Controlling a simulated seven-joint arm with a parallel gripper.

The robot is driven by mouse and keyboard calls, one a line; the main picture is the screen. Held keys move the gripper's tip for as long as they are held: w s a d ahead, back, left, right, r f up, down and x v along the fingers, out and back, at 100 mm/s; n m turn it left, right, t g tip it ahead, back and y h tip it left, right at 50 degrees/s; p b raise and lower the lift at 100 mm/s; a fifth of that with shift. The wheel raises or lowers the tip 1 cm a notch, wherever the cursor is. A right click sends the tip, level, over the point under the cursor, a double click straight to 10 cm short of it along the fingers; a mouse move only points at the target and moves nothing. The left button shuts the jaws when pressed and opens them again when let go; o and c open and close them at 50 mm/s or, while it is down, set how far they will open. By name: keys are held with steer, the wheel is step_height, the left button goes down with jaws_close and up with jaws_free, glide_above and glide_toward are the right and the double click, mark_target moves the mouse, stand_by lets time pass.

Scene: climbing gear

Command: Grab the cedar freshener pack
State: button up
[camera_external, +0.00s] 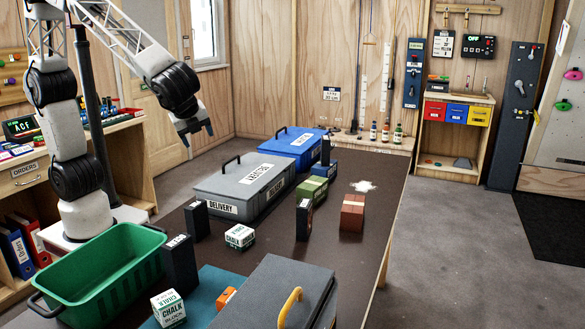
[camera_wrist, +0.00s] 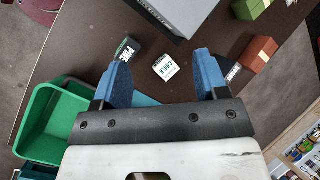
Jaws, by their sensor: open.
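No readable label names the cedar freshener pack. A reddish-brown banded block (camera_external: 352,212) stands near the table's right edge and may be it, but I cannot be sure. It also shows in the wrist view (camera_wrist: 264,52), right of the right finger. My gripper (camera_external: 194,130) hangs high above the far left side of the table, well apart from every object. In the wrist view my gripper (camera_wrist: 163,55) has its blue fingers spread wide with nothing held. A white chalk box (camera_wrist: 165,68) appears between them, far below.
A grey delivery box (camera_external: 240,188), a blue lidded box (camera_external: 293,145), a green pack (camera_external: 312,190) and several black boxes stand on the dark table. A green bin (camera_external: 105,275), an orange pack (camera_external: 226,298) and a dark case (camera_external: 275,290) are in front. The table's right side is mostly clear.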

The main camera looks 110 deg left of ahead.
steer(key=w+a+f+m+y, duration=0.15)
steer(key=w+f, duration=0.25)
steer(key=w, duration=0.4)
steer(key=w+a+f+m+y, duration=0.1)
steer(key=w+f+m+y, duration=0.2)
steer(key=w, duration=0.5)
steer(key=m+y, duration=0.3)
steer(key=m, duration=0.2)
glide_toward(303, 205)
steer(key=x, duration=0.4)
steer(key=shift+w+d+n, duration=0.1)
steer(key=shift+w+n, duration=0.15)
steer(key=shift+w, duration=0.05)
steer(key=shift+x, duration=1.35)
steer(key=shift+s, duration=0.1)
steer(key=shift+x, duration=2.6)
steer(key=shift+s, duration=0.1)
steer(key=shift+c, duration=0.3)
